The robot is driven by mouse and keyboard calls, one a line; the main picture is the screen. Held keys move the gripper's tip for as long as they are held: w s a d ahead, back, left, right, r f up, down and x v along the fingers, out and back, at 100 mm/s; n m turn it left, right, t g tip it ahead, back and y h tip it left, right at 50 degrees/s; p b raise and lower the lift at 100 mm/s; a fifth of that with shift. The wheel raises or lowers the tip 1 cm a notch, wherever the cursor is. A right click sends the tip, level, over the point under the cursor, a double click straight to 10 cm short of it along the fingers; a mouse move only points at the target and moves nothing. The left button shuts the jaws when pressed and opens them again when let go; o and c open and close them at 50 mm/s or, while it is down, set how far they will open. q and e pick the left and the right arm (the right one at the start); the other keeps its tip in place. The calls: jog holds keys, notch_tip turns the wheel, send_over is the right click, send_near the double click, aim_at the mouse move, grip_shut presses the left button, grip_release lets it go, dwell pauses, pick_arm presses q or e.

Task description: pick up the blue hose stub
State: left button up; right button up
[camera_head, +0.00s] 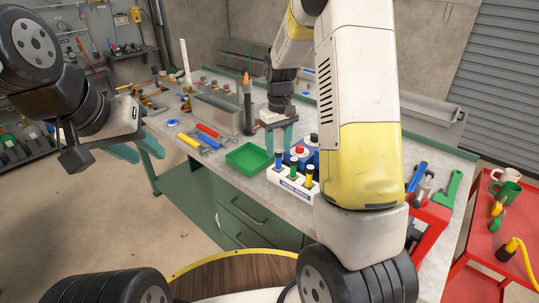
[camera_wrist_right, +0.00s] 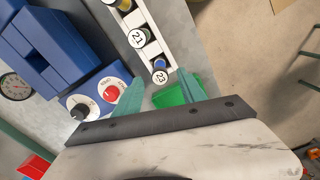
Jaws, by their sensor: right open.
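The blue hose stub (camera_head: 278,158) stands upright at the left end of a white rack (camera_head: 292,186), beside a green stub (camera_head: 293,168) and a yellow stub (camera_head: 309,174). In the right wrist view the blue stub (camera_wrist_right: 159,64) is at the rack's near end, above a round label 23. My right gripper (camera_head: 279,147) is open and empty, pointing down close above the blue stub. Its teal fingertips (camera_wrist_right: 160,77) lie on either side of the stub's end in the wrist view; I cannot tell whether they touch it. My left gripper (camera_head: 140,150) is open and empty, left of the bench.
A blue box with red and black knobs (camera_wrist_right: 95,97) stands close beside the rack. A green tray (camera_head: 248,158) lies left of the rack on the bench. Coloured tools (camera_head: 200,138) lie further left. A red cart (camera_head: 485,215) stands at right.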

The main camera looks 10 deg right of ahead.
aim_at(279, 156)
jog(key=f, duration=0.5)
jog(key=shift+s+f, duration=0.2)
jog(key=shift+f, duration=0.1)
grip_shut()
